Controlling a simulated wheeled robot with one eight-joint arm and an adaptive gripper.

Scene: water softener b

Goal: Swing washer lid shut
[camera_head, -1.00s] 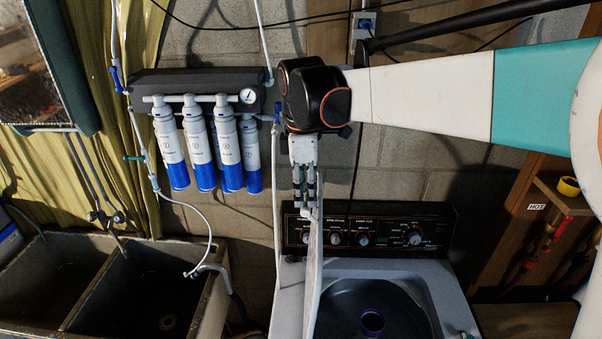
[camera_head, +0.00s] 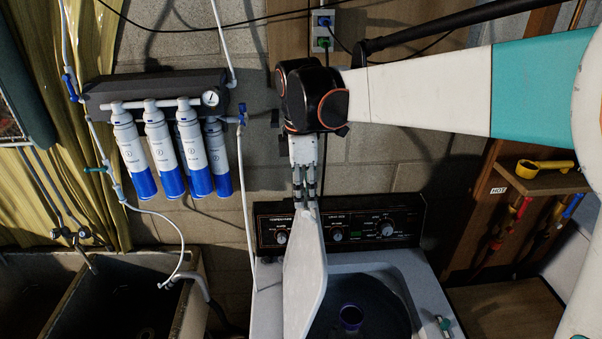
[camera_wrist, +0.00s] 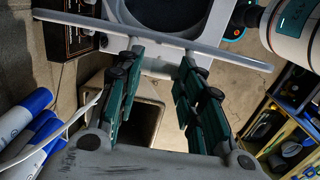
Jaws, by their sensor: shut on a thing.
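The washer (camera_head: 410,268) stands at the bottom of the head view with its round tub uncovered. Its white lid (camera_head: 305,275) stands raised at the left side of the opening, its broad face partly showing. My gripper (camera_head: 305,196) reaches down from above, with its fingers at the lid's upper edge, shut on it. In the wrist view, my gripper's two fingers (camera_wrist: 162,60) meet the lid (camera_wrist: 225,53), seen almost edge-on as a long pale bar. The dark tub shows beyond it. The exact finger contact is hard to see.
The control panel (camera_head: 338,231) rises behind the washer. Blue-and-white filter cartridges (camera_head: 164,150) hang on the wall to the left, above a stone double sink (camera_head: 115,300). A wooden shelf (camera_head: 540,180) with a yellow tool is at right. A purple agitator top (camera_head: 350,316) sits in the tub.

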